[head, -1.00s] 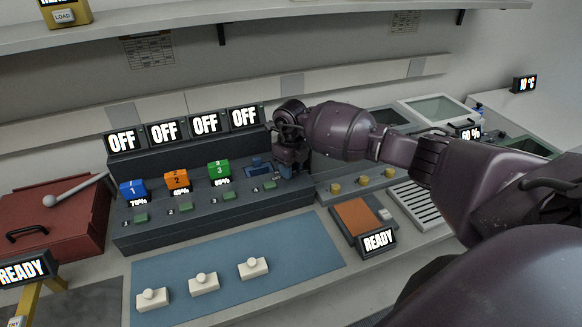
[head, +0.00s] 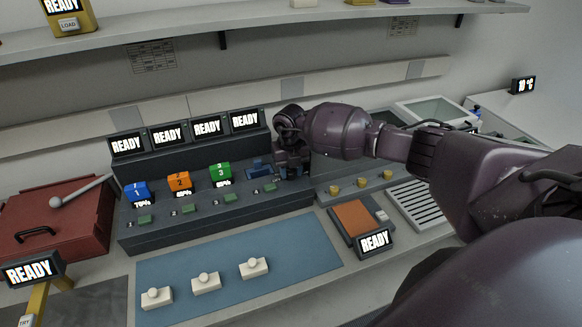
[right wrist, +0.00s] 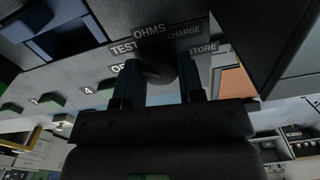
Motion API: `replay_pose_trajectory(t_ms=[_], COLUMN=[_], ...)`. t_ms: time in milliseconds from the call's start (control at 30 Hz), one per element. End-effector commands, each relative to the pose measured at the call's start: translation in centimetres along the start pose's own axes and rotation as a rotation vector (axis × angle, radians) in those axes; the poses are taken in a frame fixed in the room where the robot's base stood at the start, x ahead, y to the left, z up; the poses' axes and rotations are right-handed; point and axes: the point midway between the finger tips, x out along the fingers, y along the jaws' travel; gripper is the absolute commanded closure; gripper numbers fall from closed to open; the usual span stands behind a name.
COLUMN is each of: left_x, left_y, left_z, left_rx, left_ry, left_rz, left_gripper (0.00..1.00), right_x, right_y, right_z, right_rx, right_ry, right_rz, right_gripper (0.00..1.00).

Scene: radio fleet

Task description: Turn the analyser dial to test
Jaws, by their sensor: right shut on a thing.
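The analyser (head: 190,215) is a long dark bench unit with several small displays (head: 167,134) along its back, all reading READY. Its dial (right wrist: 160,70) shows in the right wrist view as a dark round knob, ringed by the labels OHMS, TEST, CHARGE and STORE, plus one partly hidden label beginning "O". My right gripper (right wrist: 160,88) is shut on the dial, one finger on each side. I cannot tell which label the dial points to. In the head view my right gripper (head: 291,166) is at the unit's right end and hides the dial. My left gripper is not in view.
Blue, orange (head: 179,182) and green (head: 220,174) numbered blocks sit in the unit's bays; the fourth bay (head: 258,168) looks empty. A blue mat (head: 225,262) with white knobbed pieces lies in front. A red case (head: 55,222) stands left, an orange-topped device (head: 357,218) right.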

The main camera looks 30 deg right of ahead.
Motion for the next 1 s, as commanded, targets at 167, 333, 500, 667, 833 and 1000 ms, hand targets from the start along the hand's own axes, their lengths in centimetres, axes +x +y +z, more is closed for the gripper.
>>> replay_pose_trajectory(t_ms=[167, 333, 500, 667, 833, 1000], left_x=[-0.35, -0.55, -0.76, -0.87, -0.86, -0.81], left_y=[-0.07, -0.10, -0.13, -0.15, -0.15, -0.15], left_z=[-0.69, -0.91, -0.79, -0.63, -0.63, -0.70], left_rx=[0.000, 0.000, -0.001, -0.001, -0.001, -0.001], left_ry=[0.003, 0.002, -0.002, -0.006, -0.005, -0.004], left_rz=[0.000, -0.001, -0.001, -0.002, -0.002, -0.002], left_gripper=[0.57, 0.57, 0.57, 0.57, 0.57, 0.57], right_x=[-0.17, -0.13, -0.08, -0.04, -0.03, -0.04], right_y=[-0.04, -0.01, -0.01, 0.00, 0.00, 0.00], right_z=[0.03, 0.04, 0.04, 0.05, 0.05, 0.05], right_rx=[0.109, 0.177, 0.212, 0.223, 0.223, 0.222], right_ry=[0.001, 0.001, 0.001, 0.001, 0.001, 0.001], right_rz=[-0.001, 0.000, 0.000, 0.000, 0.000, 0.000], right_gripper=[0.88, 0.88, 0.88, 0.88, 0.88, 0.57])
